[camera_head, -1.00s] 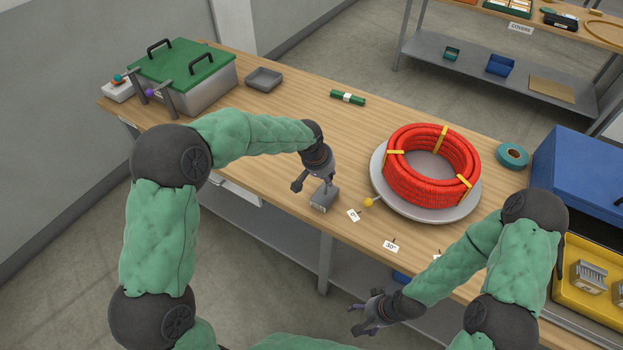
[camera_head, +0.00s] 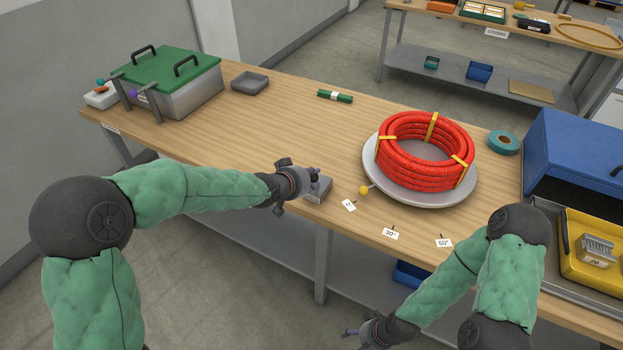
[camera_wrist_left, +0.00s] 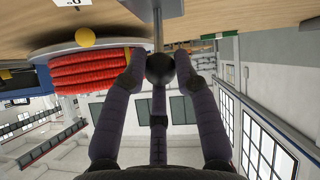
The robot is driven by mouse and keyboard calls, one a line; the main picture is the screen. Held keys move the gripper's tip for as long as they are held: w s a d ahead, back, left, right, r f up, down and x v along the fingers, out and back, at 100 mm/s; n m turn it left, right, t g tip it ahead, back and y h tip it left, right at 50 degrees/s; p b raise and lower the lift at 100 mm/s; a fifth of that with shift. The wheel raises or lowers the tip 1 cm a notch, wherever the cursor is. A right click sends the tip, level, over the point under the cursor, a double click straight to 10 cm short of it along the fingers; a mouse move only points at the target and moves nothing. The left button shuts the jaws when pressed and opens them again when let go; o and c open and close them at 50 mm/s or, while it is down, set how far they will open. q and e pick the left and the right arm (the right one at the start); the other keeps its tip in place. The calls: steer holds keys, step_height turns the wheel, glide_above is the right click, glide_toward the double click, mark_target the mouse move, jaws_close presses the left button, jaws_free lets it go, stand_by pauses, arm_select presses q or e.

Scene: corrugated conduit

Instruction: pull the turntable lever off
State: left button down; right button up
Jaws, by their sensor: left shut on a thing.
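The turntable (camera_head: 440,200) is a grey disc at the right of the bench, carrying a red conduit coil. The lever's grey block (camera_head: 320,190) sits at the bench's front edge, left of the turntable. In the left wrist view the lever is a thin metal rod (camera_wrist_left: 157,32) ending in a black ball knob (camera_wrist_left: 160,68). My left gripper (camera_head: 308,178) reaches it from the left, and its fingers (camera_wrist_left: 160,64) are shut on the knob from both sides. My right gripper (camera_head: 358,334) hangs low in front of the bench, partly cut off by the frame, away from the lever.
A yellow ball (camera_head: 363,190) sticks out from the turntable's edge, close to the right of the block. Angle labels (camera_head: 390,233) line the front edge. A blue case (camera_head: 580,165) stands right, a green-lidded box (camera_head: 165,62) far left.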

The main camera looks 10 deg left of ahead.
arm_select(q)
steer(key=shift+s+f+t, duration=0.2)
steer(key=shift+f+t, duration=0.1)
stand_by(0.4)
steer(key=c, duration=0.9)
jaws_free()
steer(key=shift+c, duration=0.2)
steer(key=shift+r, duration=0.1)
steer(key=v, duration=1.2)
steer(key=shift+a, duration=0.2)
